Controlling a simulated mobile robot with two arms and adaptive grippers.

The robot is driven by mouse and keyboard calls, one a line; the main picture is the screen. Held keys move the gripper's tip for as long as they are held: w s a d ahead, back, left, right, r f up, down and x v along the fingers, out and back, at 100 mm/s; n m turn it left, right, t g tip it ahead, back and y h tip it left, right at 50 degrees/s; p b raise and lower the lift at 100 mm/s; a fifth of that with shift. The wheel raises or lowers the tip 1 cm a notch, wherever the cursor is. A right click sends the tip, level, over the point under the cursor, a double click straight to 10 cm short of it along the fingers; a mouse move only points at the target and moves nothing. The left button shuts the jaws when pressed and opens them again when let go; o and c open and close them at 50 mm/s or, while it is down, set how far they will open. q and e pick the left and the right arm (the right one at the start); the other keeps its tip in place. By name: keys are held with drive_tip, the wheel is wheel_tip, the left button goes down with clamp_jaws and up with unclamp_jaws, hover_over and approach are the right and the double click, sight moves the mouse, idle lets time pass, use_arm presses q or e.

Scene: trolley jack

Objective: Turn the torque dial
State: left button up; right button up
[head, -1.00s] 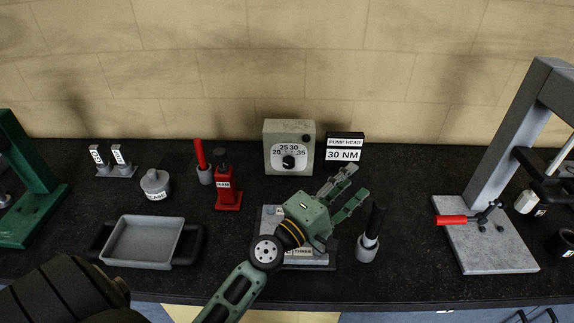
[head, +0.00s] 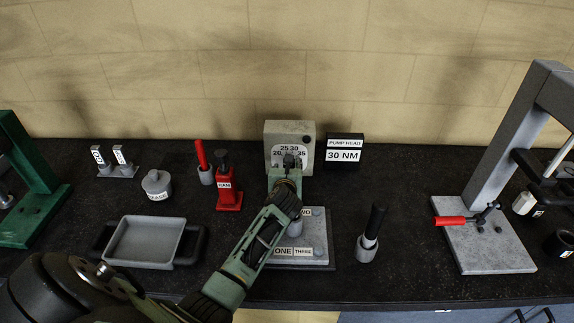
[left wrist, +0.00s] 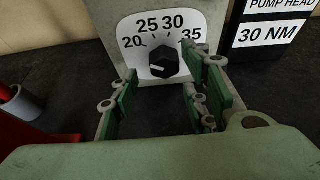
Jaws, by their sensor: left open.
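The torque dial box (head: 305,135) stands against the back wall, with a white scale marked 20, 25, 30 and 35. Its black knob (left wrist: 163,61) shows in the left wrist view, with a white mark on its left side. A sign (head: 344,156) to its right reads "PUMP HEAD 30 NM". My left gripper (head: 288,162) is in front of the dial and hides the knob in the head view. In the left wrist view its fingers (left wrist: 165,78) are open, spread to either side below the knob, and hold nothing. I cannot tell whether they touch it. My right gripper is not in view.
A plate labelled ONE and THREE (head: 312,253) lies under my left arm. A red ram (head: 228,195) stands left of the dial, and a black-handled tool in a grey cup (head: 368,247) stands front right. A grey tray (head: 145,242) is at left; a press (head: 497,240) is at right.

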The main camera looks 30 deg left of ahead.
use_arm(q)
drive_tip(key=shift+x, duration=1.15)
drive_tip(key=shift+w+a+f, duration=0.2)
drive_tip(key=shift+w+a, duration=0.1)
drive_tip(key=shift+w, duration=0.15)
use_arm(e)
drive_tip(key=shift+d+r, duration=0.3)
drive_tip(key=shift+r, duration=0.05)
use_arm(q)
drive_tip(key=c, duration=1)
